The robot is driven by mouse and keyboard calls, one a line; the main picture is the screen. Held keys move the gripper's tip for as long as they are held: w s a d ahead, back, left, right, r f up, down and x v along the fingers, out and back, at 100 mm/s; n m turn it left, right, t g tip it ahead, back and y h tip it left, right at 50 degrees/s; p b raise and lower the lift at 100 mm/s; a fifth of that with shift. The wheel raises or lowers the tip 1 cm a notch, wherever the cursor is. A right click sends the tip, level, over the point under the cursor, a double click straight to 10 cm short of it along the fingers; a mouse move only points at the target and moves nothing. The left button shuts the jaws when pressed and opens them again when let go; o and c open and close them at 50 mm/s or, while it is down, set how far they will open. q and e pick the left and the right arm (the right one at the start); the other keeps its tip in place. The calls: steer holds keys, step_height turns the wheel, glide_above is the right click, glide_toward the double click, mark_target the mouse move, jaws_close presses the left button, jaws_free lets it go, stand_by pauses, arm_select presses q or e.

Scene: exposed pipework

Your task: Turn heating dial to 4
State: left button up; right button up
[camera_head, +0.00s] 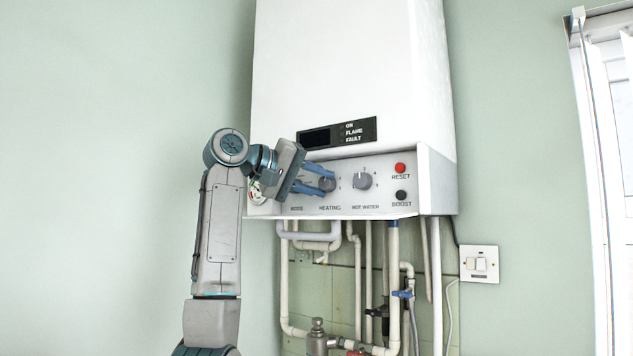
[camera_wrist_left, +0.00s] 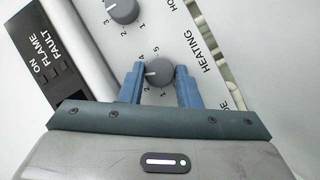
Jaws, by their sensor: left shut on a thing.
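The heating dial (camera_head: 327,184) is a grey round knob above the label HEATING on the white boiler's control panel. My left gripper (camera_head: 328,179) reaches it from the left, its blue fingers shut on the dial. In the left wrist view the dial (camera_wrist_left: 159,72) sits between the two fingertips (camera_wrist_left: 159,78), with printed numbers around it. The numbers 4 and 5 show beyond the dial and 1 and 2 show on the near side. The fingers hide part of the scale. My right gripper is in neither view.
The hot water dial (camera_head: 362,180) is close to the right of the heating dial. A red reset button (camera_head: 400,168) and a black boost button (camera_head: 401,195) lie further right. Pipes (camera_head: 340,270) run below the boiler (camera_head: 350,75). A wall switch (camera_head: 479,264) is at the right.

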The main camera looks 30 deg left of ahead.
arm_select(q)
steer(key=shift+r, duration=0.1)
steer(key=shift+r+m+p, duration=0.1)
steer(key=shift+m+p, duration=0.2)
steer(key=shift+p, duration=0.05)
steer(key=shift+d+r+m+g+y+p, duration=0.15)
steer(key=shift+m+g+y+p, duration=0.15)
steer(key=shift+m+y+p, duration=0.5)
steer(key=shift+s+d+m+y, duration=0.1)
steer(key=shift+m+y, duration=1.4)
steer(key=shift+m, duration=0.3)
steer(key=o, duration=1)
steer(key=shift+c, duration=0.2)
